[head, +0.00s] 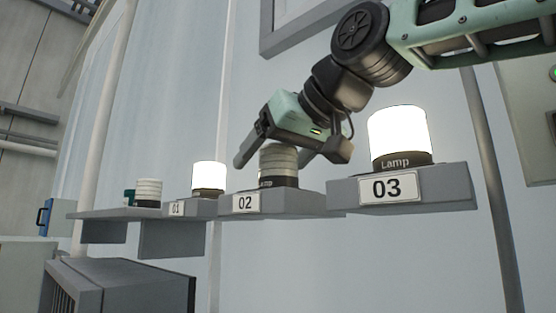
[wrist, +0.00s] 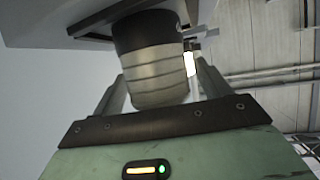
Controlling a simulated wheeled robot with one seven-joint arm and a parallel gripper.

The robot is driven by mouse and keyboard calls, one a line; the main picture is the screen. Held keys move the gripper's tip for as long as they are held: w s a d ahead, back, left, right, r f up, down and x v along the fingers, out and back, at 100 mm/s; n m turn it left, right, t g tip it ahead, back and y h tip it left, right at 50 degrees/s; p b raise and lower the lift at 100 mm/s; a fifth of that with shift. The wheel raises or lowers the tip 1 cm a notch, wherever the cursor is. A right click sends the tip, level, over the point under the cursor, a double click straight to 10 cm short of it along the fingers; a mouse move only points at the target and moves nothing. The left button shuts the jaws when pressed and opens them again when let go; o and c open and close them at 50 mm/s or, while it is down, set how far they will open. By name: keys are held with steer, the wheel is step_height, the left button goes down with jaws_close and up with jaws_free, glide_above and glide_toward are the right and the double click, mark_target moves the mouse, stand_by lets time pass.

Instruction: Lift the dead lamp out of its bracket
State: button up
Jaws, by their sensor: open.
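The dead lamp (head: 278,162) is unlit and grey-white with a dark base, and sits upright in the bracket marked 02 (head: 289,204). In the wrist view the lamp (wrist: 152,68) shows between my fingers, its dark base against the bracket (wrist: 62,20). My gripper (head: 277,160) is open, with one finger on each side of the lamp in the head view. The wrist view shows my gripper (wrist: 158,88) around the lamp too. I cannot tell whether either finger touches it.
A lit lamp (head: 398,137) stands on bracket 03 (head: 452,190) to the right. Another lit lamp (head: 208,177) stands on bracket 01 (head: 201,208) to the left. A small unlit lamp (head: 148,193) stands on a shelf (head: 95,214) farther left. A grey box (head: 125,285) is below.

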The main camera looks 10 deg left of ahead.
steer(key=shift+w+a+f, duration=0.1)
steer(key=shift+w, duration=0.05)
steer(key=c, duration=1.2)
steer(key=shift+o, duration=0.2)
steer(key=shift+r, duration=0.2)
